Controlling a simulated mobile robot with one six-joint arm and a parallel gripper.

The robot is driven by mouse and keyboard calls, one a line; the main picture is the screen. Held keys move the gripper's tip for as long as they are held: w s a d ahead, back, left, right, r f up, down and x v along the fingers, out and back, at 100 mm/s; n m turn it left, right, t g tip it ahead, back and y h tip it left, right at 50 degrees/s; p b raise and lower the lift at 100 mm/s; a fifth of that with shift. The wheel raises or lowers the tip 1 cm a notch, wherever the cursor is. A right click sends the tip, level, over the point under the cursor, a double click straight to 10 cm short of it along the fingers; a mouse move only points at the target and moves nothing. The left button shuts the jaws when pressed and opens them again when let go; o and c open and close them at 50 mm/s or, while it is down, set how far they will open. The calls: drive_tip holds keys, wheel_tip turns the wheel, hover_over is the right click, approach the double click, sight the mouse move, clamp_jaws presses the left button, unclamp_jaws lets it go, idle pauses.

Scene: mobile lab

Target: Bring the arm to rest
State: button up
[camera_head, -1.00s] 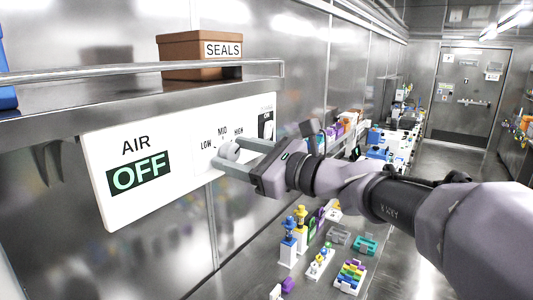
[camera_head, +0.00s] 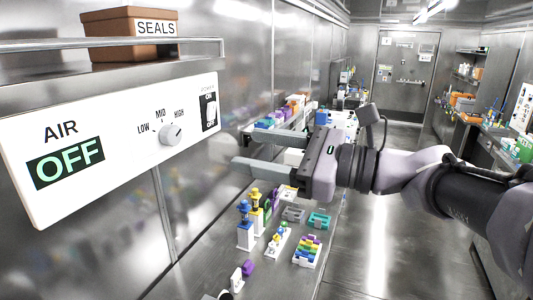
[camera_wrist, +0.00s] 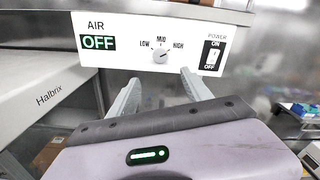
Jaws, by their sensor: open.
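My gripper (camera_head: 250,152) is open and empty, with its two pale fingers apart. It is in front of the white AIR panel (camera_head: 112,205), to the right of it in the head view, and touches nothing. The panel's dark display (camera_head: 66,163) reads OFF. Its round knob (camera_head: 171,134) is marked LOW, MID and HIGH, and its pointer is turned toward HIGH. A power rocker switch (camera_head: 208,113) is at the panel's right end. In the wrist view the knob (camera_wrist: 160,56) is beyond the fingertips, with clear space between.
A brown SEALS box (camera_head: 130,35) sits on the metal shelf above the panel. The aisle floor (camera_head: 385,240) on the right is clear.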

drive_tip(key=shift+s+d, duration=0.2)
drive_tip(key=shift+d, duration=0.2)
drive_tip(key=s+f+n+g+h+b, duration=0.1)
drive_tip(key=s+f+n+h+b, duration=0.25)
drive_tip(key=f, duration=0.65)
drive_tip(key=s+d+f+n+g+h+b, duration=0.1)
drive_tip(key=s+f+n+h+b, duration=0.1)
drive_tip(key=s+f+b, duration=0.5)
drive_tip(key=s+f+n+h+b, duration=0.2)
drive_tip(key=f+h, duration=0.1)
drive_tip(key=f, duration=0.9)
drive_tip(key=s+d+f+n+h+b, duration=0.2)
drive_tip(key=d+f+n+h+b, duration=0.1)
drive_tip(key=d+f, duration=0.2)
drive_tip(key=s+d+f+n+t+h+b, duration=0.1)
drive_tip(key=s+d+f+n+h+b, duration=0.2)
drive_tip(key=f, duration=0.7)
drive_tip(key=shift+s+d+n+b, duration=0.3)
drive_tip(key=shift+d+n, duration=0.25)
drive_tip(key=shift+d, duration=0.45)
